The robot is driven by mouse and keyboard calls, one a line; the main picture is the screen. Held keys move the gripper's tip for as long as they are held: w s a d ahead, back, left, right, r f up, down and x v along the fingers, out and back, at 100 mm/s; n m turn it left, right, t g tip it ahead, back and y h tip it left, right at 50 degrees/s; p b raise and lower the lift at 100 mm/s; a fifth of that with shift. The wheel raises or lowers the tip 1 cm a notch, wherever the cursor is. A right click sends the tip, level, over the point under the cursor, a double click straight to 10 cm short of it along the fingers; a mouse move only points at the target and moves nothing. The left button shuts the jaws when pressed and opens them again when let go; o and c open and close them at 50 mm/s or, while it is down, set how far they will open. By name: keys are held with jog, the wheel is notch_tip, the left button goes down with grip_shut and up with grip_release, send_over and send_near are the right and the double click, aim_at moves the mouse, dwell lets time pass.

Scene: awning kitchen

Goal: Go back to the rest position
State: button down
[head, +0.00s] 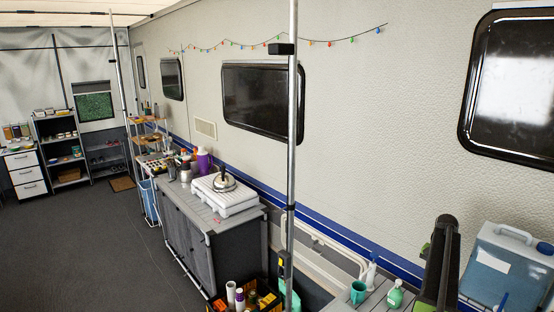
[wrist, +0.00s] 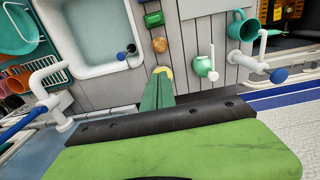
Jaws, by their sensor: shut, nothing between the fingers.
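My gripper (wrist: 163,74) shows in the wrist view as green fingers pressed together with yellowish tips, shut and empty. It is above a grey slatted worktop (wrist: 185,85), between a white sink (wrist: 92,30) and a round green bottle (wrist: 204,66). I cannot tell its height above the worktop. In the head view part of my dark arm stands upright at the lower right, in front of the worktop and wall; the fingertips are not clear there.
A blue water canister (head: 505,265) is at right. A metal pole (head: 292,170) rises in the middle. The dark floor (head: 85,255) at left is clear.

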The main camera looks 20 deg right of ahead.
jog(key=w+a+f+n+b, duration=0.2)
jog(key=w+a+f+b, duration=0.1)
jog(key=w+a, duration=0.6)
jog(key=w+a+f+n+b, duration=0.1)
jog(key=w+a+f+b, duration=0.25)
jog(key=w+a, duration=0.5)
jog(key=w+a+f+n+b, duration=0.2)
jog(key=a+f, duration=0.1)
jog(key=a, duration=0.8)
jog(key=w+a+f+n+b, duration=0.2)
jog(key=w+a, duration=0.1)
jog(key=a, duration=0.7)
jog(key=s+a+f+n+b, duration=0.2)
jog(key=a+f+b, duration=0.1)
jog(key=a, duration=0.8)
jog(key=s+a+f+n+b, duration=0.1)
jog(key=s+a+f+b, duration=0.15)
jog(key=a, duration=0.75)
jog(key=s+a+f+n+b, duration=0.1)
jog(key=s+a+n, duration=0.3)
jog(key=s+a, duration=0.5)
jog(key=shift+s+b, duration=0.3)
jog(key=shift+s, duration=0.45)
jog(key=shift+a+f, duration=0.1)
jog(key=shift+a, duration=0.05)
